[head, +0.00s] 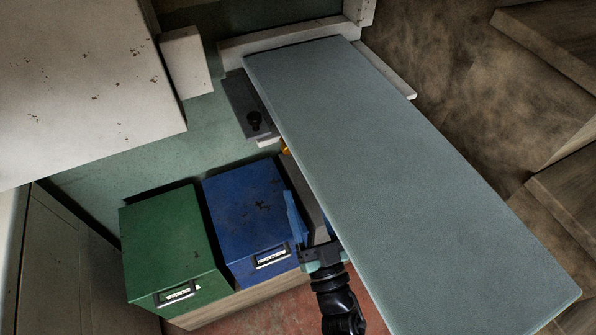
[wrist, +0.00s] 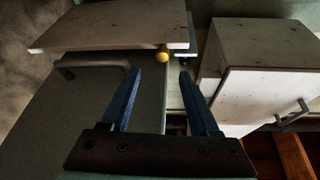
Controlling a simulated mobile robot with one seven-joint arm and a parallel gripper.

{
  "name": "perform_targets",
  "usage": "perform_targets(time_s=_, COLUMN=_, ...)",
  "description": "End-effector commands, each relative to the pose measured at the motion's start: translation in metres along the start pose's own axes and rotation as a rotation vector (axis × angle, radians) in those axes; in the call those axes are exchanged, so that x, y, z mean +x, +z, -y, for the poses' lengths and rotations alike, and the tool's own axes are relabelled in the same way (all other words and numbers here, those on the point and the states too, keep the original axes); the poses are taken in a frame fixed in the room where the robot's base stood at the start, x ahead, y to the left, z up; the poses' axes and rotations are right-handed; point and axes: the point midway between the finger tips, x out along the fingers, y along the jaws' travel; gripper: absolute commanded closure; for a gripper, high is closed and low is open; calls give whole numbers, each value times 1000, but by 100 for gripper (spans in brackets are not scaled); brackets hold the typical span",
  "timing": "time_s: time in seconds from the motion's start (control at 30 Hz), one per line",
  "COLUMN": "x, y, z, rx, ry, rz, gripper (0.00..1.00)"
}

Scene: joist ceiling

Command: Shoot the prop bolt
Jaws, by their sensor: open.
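A yellow round knob (head: 286,150), perhaps the end of the prop bolt, shows in the head view at the left edge of a long grey-blue panel (head: 400,180). The panel hides most of what it is fixed to. In the wrist view the yellow knob (wrist: 162,55) sits by the edge of a pale board, beyond and between my fingertips. My gripper (wrist: 160,72) is open with its two blue fingers apart and nothing held. In the head view my gripper (head: 302,212) is beside the panel's left edge, below the knob, partly hidden by it.
A blue box (head: 245,205) and a green box (head: 165,240) stand left of my gripper. A dark knob (head: 254,121) sits on a grey plate behind the panel. In the wrist view a bar handle (wrist: 95,65) is left and a white cabinet (wrist: 265,75) right.

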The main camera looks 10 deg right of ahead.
Motion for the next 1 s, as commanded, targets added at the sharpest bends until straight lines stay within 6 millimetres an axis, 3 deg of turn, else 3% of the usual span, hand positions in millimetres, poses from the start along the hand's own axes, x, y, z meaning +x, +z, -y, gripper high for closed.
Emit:
perform_targets(time_s=0.1, x=-23, y=1, z=0, rx=0, ry=1, rz=2, gripper=38)
perform_targets(time_s=0.3, x=-43, y=0, z=0, rx=-1, ry=1, rz=0, gripper=38)
perform_targets(time_s=1.0, x=-45, y=0, z=0, rx=0, ry=1, rz=0, gripper=38)
